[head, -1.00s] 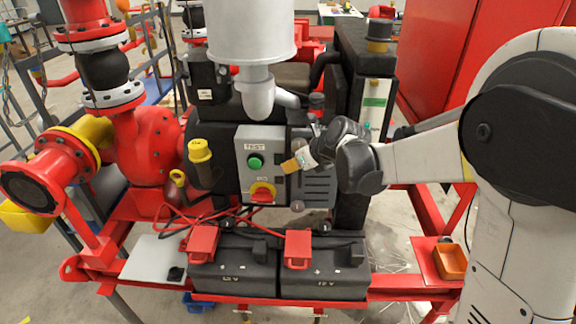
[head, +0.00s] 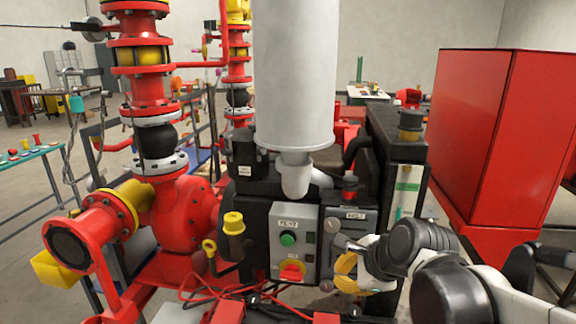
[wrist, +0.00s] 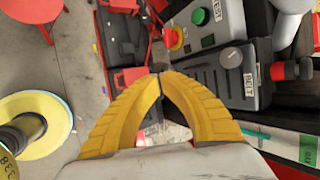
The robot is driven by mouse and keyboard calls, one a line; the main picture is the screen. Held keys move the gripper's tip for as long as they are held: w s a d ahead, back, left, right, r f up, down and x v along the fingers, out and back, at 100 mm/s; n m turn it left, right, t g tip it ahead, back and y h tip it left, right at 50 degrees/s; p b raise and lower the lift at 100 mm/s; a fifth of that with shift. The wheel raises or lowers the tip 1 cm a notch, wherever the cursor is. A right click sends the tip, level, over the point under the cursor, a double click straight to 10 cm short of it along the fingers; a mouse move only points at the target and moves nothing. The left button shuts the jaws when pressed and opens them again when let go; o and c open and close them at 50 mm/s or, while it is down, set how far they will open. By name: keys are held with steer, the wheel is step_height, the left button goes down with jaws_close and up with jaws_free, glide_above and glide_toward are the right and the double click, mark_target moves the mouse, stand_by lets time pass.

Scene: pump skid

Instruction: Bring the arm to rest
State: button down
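My arm (head: 440,275) comes in from the lower right of the head view and is bent. My gripper (head: 343,272) has yellow fingers and is just right of the grey control box (head: 284,240), in front of the dark panel beside it. In the wrist view the fingertips of my gripper (wrist: 158,78) meet, with nothing seen between them. The control box has a green button (head: 288,239) and a red knob on a yellow ring (head: 291,271). I cannot tell from the head view how far the fingers are from the panel.
Red pump piping (head: 190,215) stands left, with a yellow-capped handle (head: 234,224) beside the control box. A white cylinder (head: 293,80) hangs above the box. A tall red cabinet (head: 490,140) stands at right. In the wrist view a yellow-rimmed round part (wrist: 62,120) is at left.

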steer(key=s+d+f+n+h+b, duration=0.1)
steer(key=s+d+f+n, duration=0.1)
steer(key=s+n, duration=0.5)
steer(key=s+d+f+n+h+b, duration=0.2)
steer(key=s+n, duration=0.5)
steer(key=n, duration=0.4)
steer(key=shift+d+f+n, duration=0.4)
steer(key=shift+d+f, duration=0.35)
steer(key=shift+d, duration=0.45)
